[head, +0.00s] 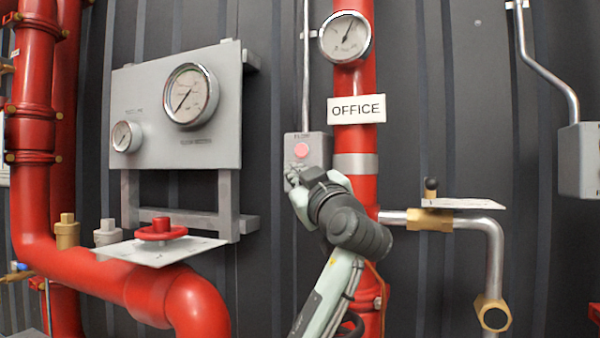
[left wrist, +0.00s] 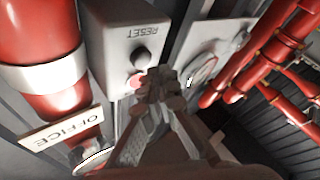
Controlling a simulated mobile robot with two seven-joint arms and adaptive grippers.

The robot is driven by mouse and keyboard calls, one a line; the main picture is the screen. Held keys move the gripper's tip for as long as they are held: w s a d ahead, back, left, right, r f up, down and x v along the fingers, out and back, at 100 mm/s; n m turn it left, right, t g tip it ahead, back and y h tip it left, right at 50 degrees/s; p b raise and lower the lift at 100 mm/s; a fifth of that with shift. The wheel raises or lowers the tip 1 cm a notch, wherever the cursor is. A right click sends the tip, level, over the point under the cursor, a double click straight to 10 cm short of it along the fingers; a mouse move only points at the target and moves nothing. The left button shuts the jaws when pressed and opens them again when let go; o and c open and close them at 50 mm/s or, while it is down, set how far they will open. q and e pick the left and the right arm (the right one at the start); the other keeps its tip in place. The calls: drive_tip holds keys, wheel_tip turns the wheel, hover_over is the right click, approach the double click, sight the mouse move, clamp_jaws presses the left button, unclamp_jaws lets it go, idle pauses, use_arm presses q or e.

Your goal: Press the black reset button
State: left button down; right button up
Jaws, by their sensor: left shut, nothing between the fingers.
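A grey control box (head: 318,143) is mounted on the dark wall, left of the red OFFICE pipe. It has a pink-red button (head: 301,150). In the left wrist view the black reset button (left wrist: 140,57) sits beside the upside-down word RESET on this box, with the red button (left wrist: 136,81) next to it. My left gripper (head: 291,178) is shut and empty in front of the box's lower part, hiding the black button in the head view. In the wrist view its fingertips (left wrist: 160,84) partly cover the red button, close to the black one. I cannot tell whether they touch the box.
A red vertical pipe (head: 355,105) with a gauge (head: 345,37) and OFFICE sign (head: 356,109) stands right of the box. A grey gauge panel (head: 150,85) is at left, above a red valve handle (head: 161,229). A brass valve (head: 430,220) is at right.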

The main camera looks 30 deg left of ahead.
use_arm(q)
drive_tip(key=shift+w, duration=0.1)
idle(0.6)
drive_tip(key=shift+w, duration=0.35)
drive_tip(key=shift+w+a+b, duration=0.1)
drive_tip(key=shift+w+b, duration=0.3)
drive_tip(key=shift+w, duration=0.1)
idle(0.6)
drive_tip(key=shift+s, duration=0.15)
drive_tip(key=shift+s+b, duration=0.4)
drive_tip(key=shift+s, duration=0.35)
